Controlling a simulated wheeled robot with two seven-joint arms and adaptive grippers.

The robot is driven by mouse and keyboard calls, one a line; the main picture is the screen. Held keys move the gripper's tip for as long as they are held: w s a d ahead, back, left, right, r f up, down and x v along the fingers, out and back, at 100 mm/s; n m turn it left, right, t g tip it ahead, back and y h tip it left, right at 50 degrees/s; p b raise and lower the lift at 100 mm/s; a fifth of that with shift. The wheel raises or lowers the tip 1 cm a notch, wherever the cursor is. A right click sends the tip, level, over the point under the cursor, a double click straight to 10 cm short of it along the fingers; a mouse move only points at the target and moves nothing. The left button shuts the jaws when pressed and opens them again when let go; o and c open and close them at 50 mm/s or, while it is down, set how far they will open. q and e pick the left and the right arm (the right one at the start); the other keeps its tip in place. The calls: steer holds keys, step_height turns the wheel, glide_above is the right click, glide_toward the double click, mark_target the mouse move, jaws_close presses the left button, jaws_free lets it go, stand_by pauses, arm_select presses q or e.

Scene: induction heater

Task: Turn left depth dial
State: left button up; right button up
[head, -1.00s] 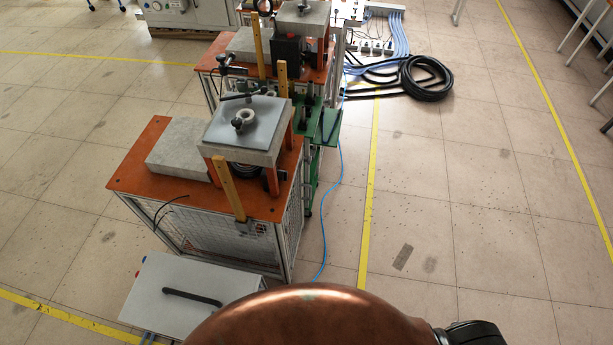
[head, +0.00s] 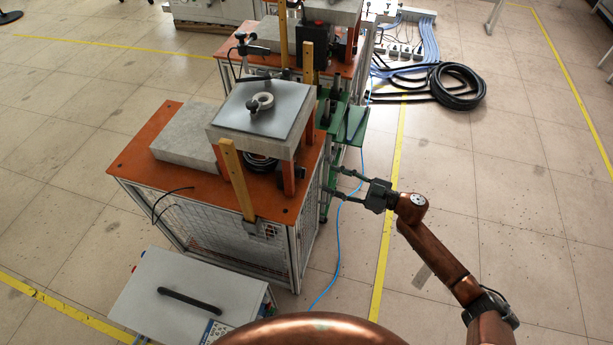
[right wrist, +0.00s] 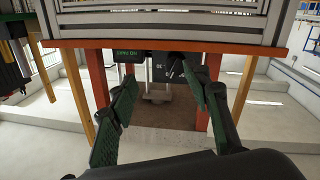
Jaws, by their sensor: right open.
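The heater stand (head: 262,112) has a grey top with a light ring on it and stands on the orange table (head: 140,167). A small dark unit (head: 292,171) sits under its right side; I cannot make out a left depth dial there. My right gripper (head: 330,180) is open and empty, with its fingers toward the table's right side. In the right wrist view, which is upside down, the open fingers (right wrist: 160,78) frame dark units with a green-lit display (right wrist: 127,56) between the red legs. No dial is clear there. My left gripper is not seen.
A yellow upright (head: 236,178) stands at the table's front. A green stand (head: 350,122) is beside its right side. A grey box with a black handle (head: 190,298) is in front. A blue cable (head: 338,245) crosses open floor on the right.

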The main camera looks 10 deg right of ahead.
mark_target(307, 181)
steer(key=shift+n+g+y, duration=0.4)
steer(key=shift+n+g, duration=0.2)
steer(key=shift+g, duration=0.1)
steer(key=a, duration=0.3)
steer(key=w+a+r+b, duration=0.1)
steer(key=a, duration=0.2)
steer(key=w+a+r, duration=0.1)
steer(key=a, duration=0.1)
steer(key=shift+a, duration=0.4)
steer(key=shift+c, duration=0.7)
steer(key=c, duration=1)
steer(key=n, duration=0.5)
steer(key=shift+s+f+n, duration=0.1)
steer(key=shift+f+n, duration=0.05)
steer(key=shift+n, duration=0.25)
steer(key=o, duration=1.1)
